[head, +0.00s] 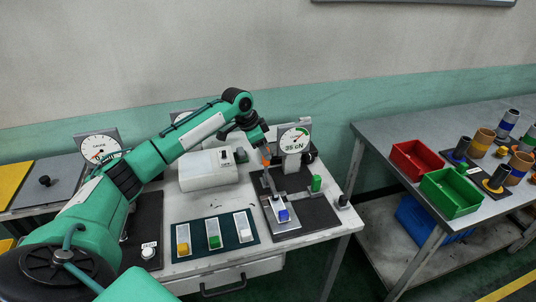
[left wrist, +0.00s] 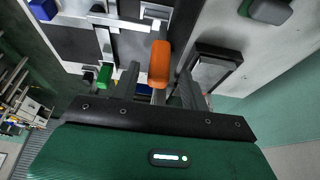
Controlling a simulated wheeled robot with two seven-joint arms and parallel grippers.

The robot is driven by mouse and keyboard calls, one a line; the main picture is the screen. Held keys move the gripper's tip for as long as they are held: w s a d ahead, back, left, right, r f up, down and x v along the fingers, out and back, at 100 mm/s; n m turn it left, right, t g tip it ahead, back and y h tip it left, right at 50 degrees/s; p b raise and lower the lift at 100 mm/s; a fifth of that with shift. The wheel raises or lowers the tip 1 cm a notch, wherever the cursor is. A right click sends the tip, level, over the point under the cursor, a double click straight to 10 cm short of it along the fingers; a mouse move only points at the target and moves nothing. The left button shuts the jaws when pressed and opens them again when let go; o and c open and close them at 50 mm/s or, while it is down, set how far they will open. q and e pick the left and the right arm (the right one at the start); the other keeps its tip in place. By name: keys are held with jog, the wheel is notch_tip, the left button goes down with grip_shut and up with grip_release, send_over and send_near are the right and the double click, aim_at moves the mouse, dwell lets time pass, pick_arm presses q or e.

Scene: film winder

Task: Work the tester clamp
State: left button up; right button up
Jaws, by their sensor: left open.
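The tester clamp stands on a dark base plate (head: 312,211) near the right end of the table. Its orange handle (head: 266,157) points up below my left gripper (head: 264,149). In the left wrist view the orange handle (left wrist: 159,63) lies between the two fingers of my left gripper (left wrist: 158,88). The fingers are open, with a gap on each side of the handle. A blue block (head: 283,215) sits at the front of the clamp's light plate. A round gauge (head: 295,139) stands behind the clamp. My right gripper is not in view.
A second table on the right holds red (head: 416,160) and green (head: 450,193) bins.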

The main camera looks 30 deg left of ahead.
pick_arm(q)
jog(key=x, duration=0.3)
jog(key=shift+d+f, duration=0.2)
jog(key=shift+w+f, duration=0.1)
jog(key=shift+f, duration=0.25)
jog(key=shift+c, duration=0.4)
grip_shut()
jog(key=shift+d, duration=0.1)
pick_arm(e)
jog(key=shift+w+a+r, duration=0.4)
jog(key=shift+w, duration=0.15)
